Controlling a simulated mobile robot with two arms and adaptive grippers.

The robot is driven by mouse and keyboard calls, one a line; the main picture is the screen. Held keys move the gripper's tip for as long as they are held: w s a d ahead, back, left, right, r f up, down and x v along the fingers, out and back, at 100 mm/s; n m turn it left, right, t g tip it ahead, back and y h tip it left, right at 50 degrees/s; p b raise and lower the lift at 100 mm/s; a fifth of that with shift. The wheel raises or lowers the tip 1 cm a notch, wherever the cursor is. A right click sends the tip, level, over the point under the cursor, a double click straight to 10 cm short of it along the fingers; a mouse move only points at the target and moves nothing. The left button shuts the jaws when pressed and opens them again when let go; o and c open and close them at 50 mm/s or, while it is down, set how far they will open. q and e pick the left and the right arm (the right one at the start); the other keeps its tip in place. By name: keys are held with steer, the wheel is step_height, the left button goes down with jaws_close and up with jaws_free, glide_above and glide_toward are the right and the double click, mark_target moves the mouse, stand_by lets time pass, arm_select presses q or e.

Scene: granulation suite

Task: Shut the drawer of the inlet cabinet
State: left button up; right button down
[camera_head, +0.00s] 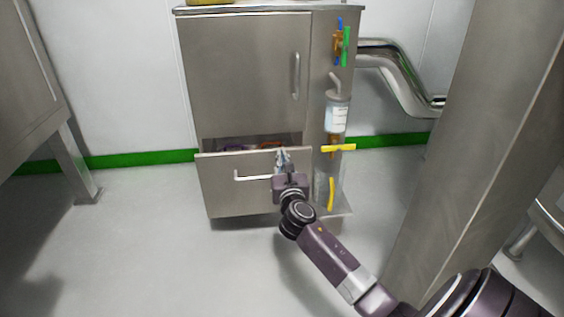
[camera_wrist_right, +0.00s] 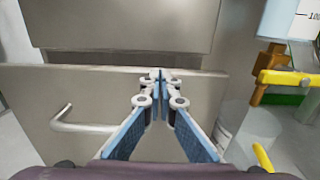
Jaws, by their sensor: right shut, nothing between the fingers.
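The inlet cabinet (camera_head: 245,70) is a grey steel cupboard against the wall, its upper door closed. Its drawer (camera_head: 225,195) at the bottom stands partly open, with a gap behind its front panel where some coloured contents show. A bar handle (camera_head: 250,178) is on the drawer front, and it also shows in the right wrist view (camera_wrist_right: 75,125). My right gripper (camera_head: 283,155) is shut and empty at the upper right part of the drawer front. In the right wrist view its fingertips (camera_wrist_right: 160,75) meet near the panel's top edge; I cannot tell whether they touch. My left gripper is out of view.
A clear bottle (camera_head: 337,115), yellow-handled valve (camera_head: 338,148) and coloured clips (camera_head: 342,45) are on the cabinet's right side. A steel pipe (camera_head: 395,75) leaves on the right. A large steel column (camera_head: 480,130) stands at the right. Floor (camera_head: 150,240) in front is clear.

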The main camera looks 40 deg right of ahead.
steer(key=shift+w+d, duration=0.1)
steer(key=shift+w, duration=0.05)
steer(key=shift+x, duration=2.4)
